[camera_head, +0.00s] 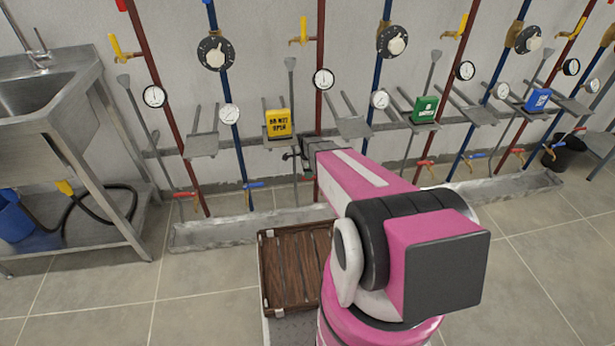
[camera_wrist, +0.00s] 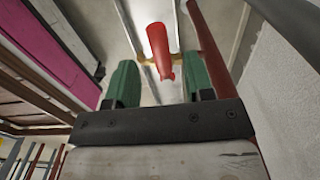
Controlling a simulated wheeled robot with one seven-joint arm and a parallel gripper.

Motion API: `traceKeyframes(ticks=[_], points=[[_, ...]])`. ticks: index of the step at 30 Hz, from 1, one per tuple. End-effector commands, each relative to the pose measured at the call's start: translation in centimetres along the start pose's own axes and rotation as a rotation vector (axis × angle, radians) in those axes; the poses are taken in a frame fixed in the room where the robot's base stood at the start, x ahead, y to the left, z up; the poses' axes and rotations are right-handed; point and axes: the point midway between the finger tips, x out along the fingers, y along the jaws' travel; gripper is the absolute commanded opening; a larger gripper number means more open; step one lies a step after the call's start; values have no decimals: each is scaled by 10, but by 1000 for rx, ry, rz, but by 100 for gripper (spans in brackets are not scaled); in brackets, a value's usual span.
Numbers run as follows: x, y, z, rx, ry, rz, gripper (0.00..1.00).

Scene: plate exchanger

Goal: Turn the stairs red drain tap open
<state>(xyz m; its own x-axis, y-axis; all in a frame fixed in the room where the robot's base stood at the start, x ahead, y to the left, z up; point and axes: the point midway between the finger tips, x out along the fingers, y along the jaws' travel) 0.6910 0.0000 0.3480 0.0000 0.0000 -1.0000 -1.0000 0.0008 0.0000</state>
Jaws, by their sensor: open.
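A red tap handle (camera_wrist: 157,40) shows in the wrist view, ahead of my gripper (camera_wrist: 159,64). A brass-coloured valve body lies across behind it, beside a dark red pipe (camera_wrist: 207,45). My two green fingers are apart, one on each side of the handle's lower end as seen from the wrist. I cannot tell whether either finger touches it. In the head view my gripper (camera_head: 301,159) is small and low at the wall, near a red pipe (camera_head: 318,120). My arm hides much of the area just behind it.
A wooden-slatted step (camera_head: 297,268) stands in front of the wall. A low metal trough (camera_head: 240,229) runs along the wall base. Other red-handled (camera_head: 185,195) and blue-handled (camera_head: 252,185) taps flank the gripper. A steel sink bench (camera_head: 60,120) stands at left.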

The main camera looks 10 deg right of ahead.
Motion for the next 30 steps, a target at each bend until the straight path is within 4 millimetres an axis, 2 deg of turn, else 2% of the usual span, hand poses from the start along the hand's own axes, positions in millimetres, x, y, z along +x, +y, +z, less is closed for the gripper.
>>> traceKeyframes(ticks=[3,7,18,22,23,30], points=[[17,-1,0,0,0,1,48],[27,0,0,-1,0,0,48],[30,0,0,-1,0,0,48],[30,0,0,-1,0,0,6],[30,0,0,-1,0,0,0],[30,1,0,-10,0,0,0]])
